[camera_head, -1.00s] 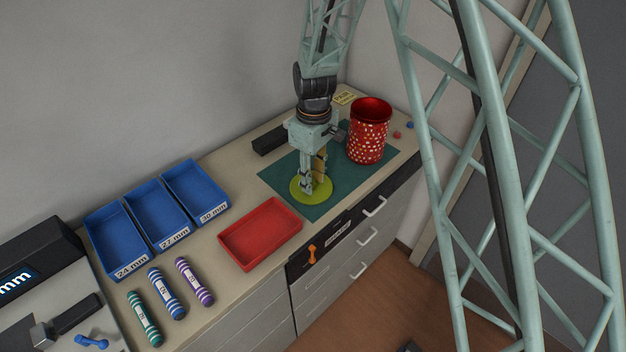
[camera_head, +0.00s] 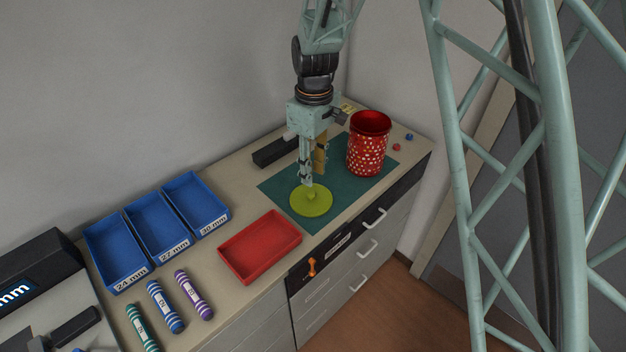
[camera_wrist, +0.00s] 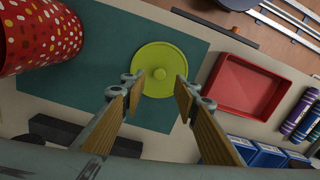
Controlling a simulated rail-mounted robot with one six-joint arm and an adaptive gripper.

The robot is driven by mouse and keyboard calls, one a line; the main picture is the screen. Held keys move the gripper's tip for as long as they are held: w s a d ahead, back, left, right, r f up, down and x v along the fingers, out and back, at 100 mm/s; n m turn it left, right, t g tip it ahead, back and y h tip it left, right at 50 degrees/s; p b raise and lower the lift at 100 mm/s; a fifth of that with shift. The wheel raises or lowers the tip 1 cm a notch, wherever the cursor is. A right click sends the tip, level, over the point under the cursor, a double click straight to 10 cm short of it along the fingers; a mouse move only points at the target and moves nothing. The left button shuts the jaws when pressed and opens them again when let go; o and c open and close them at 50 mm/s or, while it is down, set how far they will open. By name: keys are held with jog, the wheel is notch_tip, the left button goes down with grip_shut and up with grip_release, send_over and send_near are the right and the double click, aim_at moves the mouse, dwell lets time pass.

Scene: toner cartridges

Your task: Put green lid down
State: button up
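The green lid (camera_head: 311,201) is a flat yellow-green disc with a small knob. It lies on the dark green mat (camera_head: 272,186) on the counter. In the wrist view the lid (camera_wrist: 160,58) lies flat on the mat (camera_wrist: 95,30), with its knob between the directions of my two fingers. My gripper (camera_head: 313,180) is above and slightly behind the lid in the head view. In the wrist view my gripper (camera_wrist: 160,88) has its wood-coloured finger pads spread apart with nothing between them. The fingertips appear apart from the knob.
A red spotted canister (camera_head: 367,150) stands open on the mat's right part. A red tray (camera_head: 262,270) lies left of the mat. Blue labelled bins (camera_head: 157,238) and several striped cartridges (camera_head: 165,306) are farther left. A black block (camera_head: 274,152) lies behind the mat.

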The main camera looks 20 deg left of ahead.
jog(key=shift+r, duration=1.65)
jog(key=shift+w, duration=0.1)
jog(key=s+d+r+m+t+b, duration=0.15)
jog(key=s+d+r+m, duration=0.35)
jog(key=d+r, duration=0.65)
jog(key=s+d+r+m+t+b, duration=0.1)
jog(key=s+d+r+m+b, duration=0.1)
jog(key=s+d+r, duration=0.75)
jog(key=s+d+m+t+b, duration=0.1)
jog(key=s+d+m+b, duration=0.1)
jog(key=s+d, duration=0.7)
jog(key=s+d+m+t+b, duration=0.1)
jog(key=s+d+m+b, duration=0.1)
jog(key=s+d+m, duration=0.3)
jog(key=s+d, duration=0.4)
jog(key=s, duration=0.5)
jog(key=shift+r, duration=0.2)
